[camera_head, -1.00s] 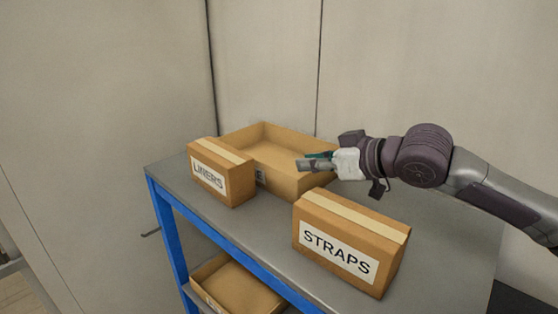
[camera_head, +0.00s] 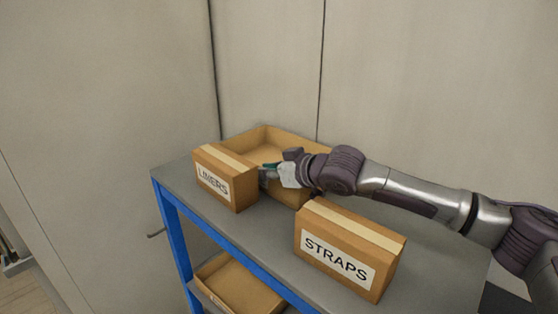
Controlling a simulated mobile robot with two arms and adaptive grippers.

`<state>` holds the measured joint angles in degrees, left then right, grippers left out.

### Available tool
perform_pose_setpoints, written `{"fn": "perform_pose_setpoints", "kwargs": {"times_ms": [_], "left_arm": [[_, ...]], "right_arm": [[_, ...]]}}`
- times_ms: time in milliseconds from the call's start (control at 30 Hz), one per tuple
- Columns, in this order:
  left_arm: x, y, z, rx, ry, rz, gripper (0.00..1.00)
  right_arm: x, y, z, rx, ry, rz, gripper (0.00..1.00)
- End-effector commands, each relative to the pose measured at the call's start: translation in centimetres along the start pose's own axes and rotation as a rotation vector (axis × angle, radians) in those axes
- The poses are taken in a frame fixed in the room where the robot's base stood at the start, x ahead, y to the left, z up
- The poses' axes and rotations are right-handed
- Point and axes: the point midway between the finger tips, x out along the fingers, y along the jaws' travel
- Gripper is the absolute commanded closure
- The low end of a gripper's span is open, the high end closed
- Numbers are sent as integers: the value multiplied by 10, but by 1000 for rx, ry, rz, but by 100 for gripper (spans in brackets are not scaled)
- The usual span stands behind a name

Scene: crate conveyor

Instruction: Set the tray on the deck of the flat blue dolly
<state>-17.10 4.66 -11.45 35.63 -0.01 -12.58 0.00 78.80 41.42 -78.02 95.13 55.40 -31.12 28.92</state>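An open cardboard tray (camera_head: 262,138) stands on the grey top of a blue-framed shelf unit, behind two closed boxes. My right gripper (camera_head: 266,172) is at the tray's front side, close to the right end of the LINERS box (camera_head: 225,180). Its fingers are small and partly hidden, so I cannot tell whether they are open or shut, or whether they touch the tray or the box. My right arm covers the tray's right part. My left gripper is out of view. No flat blue dolly shows in this view.
The STRAPS box (camera_head: 345,255) stands at the front right of the shelf top (camera_head: 250,232), below my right arm. Another open cardboard tray (camera_head: 240,288) sits on the lower shelf. A pale wall (camera_head: 420,80) rises right behind the unit.

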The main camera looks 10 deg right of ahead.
Motion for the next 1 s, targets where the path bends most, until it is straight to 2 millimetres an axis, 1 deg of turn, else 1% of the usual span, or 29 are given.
{"fn": "perform_pose_setpoints", "kwargs": {"times_ms": [67, 233, 267, 300, 367, 800, 867, 1000], "left_arm": [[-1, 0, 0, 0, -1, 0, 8], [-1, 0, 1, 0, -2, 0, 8], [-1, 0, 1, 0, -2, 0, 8], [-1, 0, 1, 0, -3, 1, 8], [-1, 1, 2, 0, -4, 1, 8], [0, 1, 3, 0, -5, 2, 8], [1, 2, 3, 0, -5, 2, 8], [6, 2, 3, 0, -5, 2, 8]], "right_arm": [[3, 0, 0, 0, -1, 0, 81], [4, 0, 1, 0, 0, 0, 81], [4, 0, 1, 0, 0, 0, 83], [4, 0, 1, 0, 0, 0, 90], [4, 0, 1, 0, 0, 0, 100], [3, 0, -1, -1, 1, 1, 100], [2, 0, -4, -2, 3, 1, 100], [-6, 0, -22, -2, 6, 0, 100]]}}
